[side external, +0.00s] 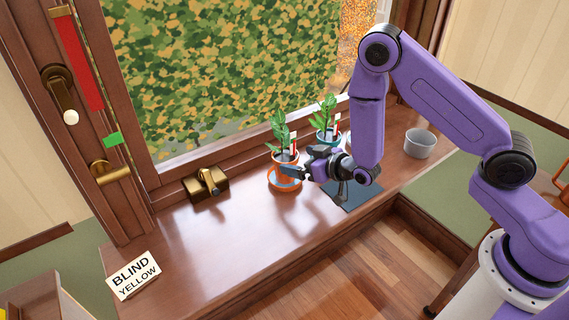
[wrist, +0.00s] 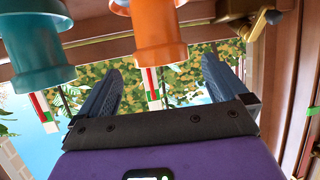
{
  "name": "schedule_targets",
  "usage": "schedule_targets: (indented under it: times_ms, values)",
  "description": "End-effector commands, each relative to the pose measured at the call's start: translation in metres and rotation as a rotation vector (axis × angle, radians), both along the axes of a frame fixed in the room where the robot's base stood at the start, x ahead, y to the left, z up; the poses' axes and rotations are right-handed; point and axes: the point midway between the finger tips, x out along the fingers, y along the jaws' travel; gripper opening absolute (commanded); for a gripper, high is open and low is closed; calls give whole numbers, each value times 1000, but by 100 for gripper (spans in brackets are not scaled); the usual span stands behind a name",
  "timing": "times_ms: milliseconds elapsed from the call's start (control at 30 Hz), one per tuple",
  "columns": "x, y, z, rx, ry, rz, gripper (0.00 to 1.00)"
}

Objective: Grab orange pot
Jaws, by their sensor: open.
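The orange pot (side external: 284,184) stands on the wooden sill and holds a leafy plant with small plant labels. In the wrist view, which shows the scene upside down, the orange pot (wrist: 160,40) is at the top centre. My gripper (side external: 292,172) is open and level, right beside the orange pot in the side view, with a finger partly in front of it. In the wrist view my gripper (wrist: 163,70) has its two dark fingers spread, with the pot's rim near the gap between the tips. Contact cannot be told.
A teal pot (wrist: 35,50) with a plant stands close beside the orange one, behind my gripper in the side view. A grey pot (side external: 420,143) stands further right. A brass latch (side external: 206,184) and a sign (side external: 133,275) sit left; sill between is clear.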

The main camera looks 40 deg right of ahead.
Motion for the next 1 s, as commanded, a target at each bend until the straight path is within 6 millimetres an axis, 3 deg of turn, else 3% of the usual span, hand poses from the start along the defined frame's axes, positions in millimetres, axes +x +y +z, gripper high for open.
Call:
schedule_targets:
  times_ms: [367,700,1000]
  values:
    - [23,5,-8,1,-1,0,100]
    - [59,12,-20,1,0,0,100]
    - [64,13,-22,0,1,0,100]
